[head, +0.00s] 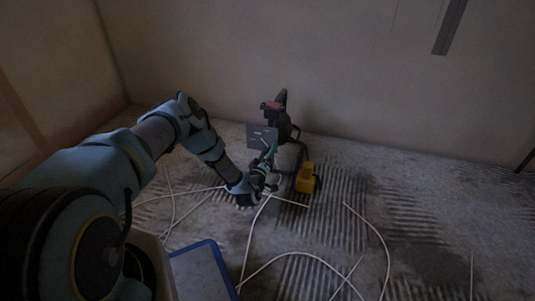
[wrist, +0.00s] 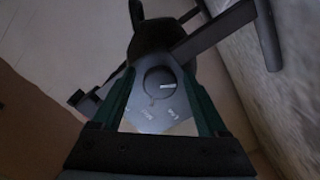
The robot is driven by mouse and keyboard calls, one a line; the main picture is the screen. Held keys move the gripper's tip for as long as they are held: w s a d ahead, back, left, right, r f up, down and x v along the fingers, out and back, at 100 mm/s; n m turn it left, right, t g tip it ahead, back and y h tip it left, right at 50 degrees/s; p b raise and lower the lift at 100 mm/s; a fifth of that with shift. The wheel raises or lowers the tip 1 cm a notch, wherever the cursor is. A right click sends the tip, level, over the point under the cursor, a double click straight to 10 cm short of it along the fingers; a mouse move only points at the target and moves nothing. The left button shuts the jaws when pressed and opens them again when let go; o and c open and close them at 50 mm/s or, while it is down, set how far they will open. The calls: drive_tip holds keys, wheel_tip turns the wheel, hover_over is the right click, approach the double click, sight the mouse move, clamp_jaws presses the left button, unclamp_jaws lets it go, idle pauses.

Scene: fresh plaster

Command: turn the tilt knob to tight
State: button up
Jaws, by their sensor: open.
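The tilt knob (wrist: 160,82) is a dark round knob with a white pointer mark, on a grey plate (wrist: 155,121) with small white markings too blurred to read. The pointer mark lies almost level, toward the right of the knob in the wrist view. My gripper (wrist: 158,76) is open, with one green finger on each side of the knob. I cannot tell whether either finger touches it. In the head view my gripper (head: 268,170) is low in front of the dark machine (head: 282,125) that carries the plate; the knob cannot be made out there.
A yellow box (head: 305,178) stands on the floor just right of the machine. White cables (head: 285,258) loop over the streaked floor. A blue-rimmed tray (head: 212,244) is at the front. A plain wall (head: 340,90) rises behind. The floor to the right is mostly open.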

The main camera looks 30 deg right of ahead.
drive_tip(key=shift+c, duration=0.3)
clamp_jaws()
